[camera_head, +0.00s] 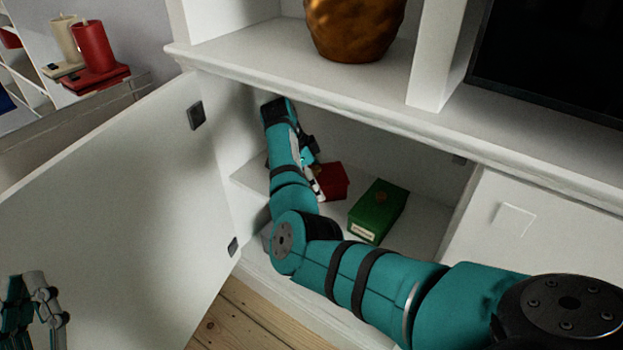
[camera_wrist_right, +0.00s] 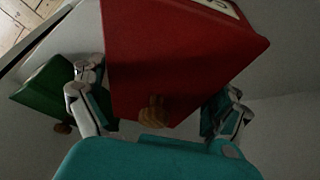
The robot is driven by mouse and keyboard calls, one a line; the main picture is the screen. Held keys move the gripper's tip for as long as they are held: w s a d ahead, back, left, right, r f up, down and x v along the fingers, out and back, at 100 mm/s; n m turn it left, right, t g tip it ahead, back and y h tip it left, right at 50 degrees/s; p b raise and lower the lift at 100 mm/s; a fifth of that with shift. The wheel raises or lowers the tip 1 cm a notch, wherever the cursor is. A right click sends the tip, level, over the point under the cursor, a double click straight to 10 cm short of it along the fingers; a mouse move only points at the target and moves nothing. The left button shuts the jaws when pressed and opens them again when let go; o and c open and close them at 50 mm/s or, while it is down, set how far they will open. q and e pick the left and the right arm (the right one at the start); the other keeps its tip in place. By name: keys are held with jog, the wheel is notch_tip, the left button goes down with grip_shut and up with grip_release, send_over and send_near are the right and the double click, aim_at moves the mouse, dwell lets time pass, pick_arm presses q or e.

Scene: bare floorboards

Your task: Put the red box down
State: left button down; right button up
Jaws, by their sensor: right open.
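The red box (camera_head: 333,182) is inside the open white cabinet, left of the green box (camera_head: 378,210). It appears to rest on the cabinet floor, though its underside is hidden. In the right wrist view the red box (camera_wrist_right: 185,55) fills the space between the fingers of my right gripper (camera_wrist_right: 158,108), its small gold knob facing the palm. That gripper is open around the box. In the head view my right gripper (camera_head: 311,168) is partly hidden by my own arm. My left gripper (camera_head: 32,305) is outside the cabinet at the lower left; its finger opening is unclear.
The open cabinet door (camera_head: 140,200) stands at the left. The green box also shows in the wrist view (camera_wrist_right: 50,88). A shelf above holds a copper-coloured vase (camera_head: 355,28). Red and cream candles (camera_head: 93,47) stand at the far left. Cabinet floor is clear around the green box.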

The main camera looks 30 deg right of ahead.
jog(key=shift+r, duration=0.2)
jog(key=p+v, duration=0.1)
jog(key=v, duration=0.2)
jog(key=shift+w+r+p, duration=0.1)
jog(key=shift+p, duration=0.3)
jog(key=a, duration=0.2)
jog(key=w+a, duration=0.1)
jog(key=a, duration=0.1)
jog(key=w+a, duration=0.1)
jog(key=a, duration=0.1)
jog(key=shift+w, duration=0.15)
jog(key=a, duration=0.1)
jog(key=w+a, duration=0.1)
jog(key=a, duration=0.1)
jog(key=shift+w+a, duration=0.35)
jog(key=shift+a, duration=0.05)
pick_arm(q)
jog(key=w+f+g+y, duration=0.1)
jog(key=w+f+g, duration=0.2)
jog(key=f, duration=0.3)
jog(key=shift+w+f+g+y, duration=0.2)
jog(key=shift+g+y, duration=0.1)
jog(key=shift+g, duration=0.5)
pick_arm(e)
jog(key=shift+w+a, duration=0.2)
jog(key=shift+a, duration=0.5)
pick_arm(q)
jog(key=shift+s, duration=0.1)
pick_arm(e)
jog(key=shift+f, duration=0.25)
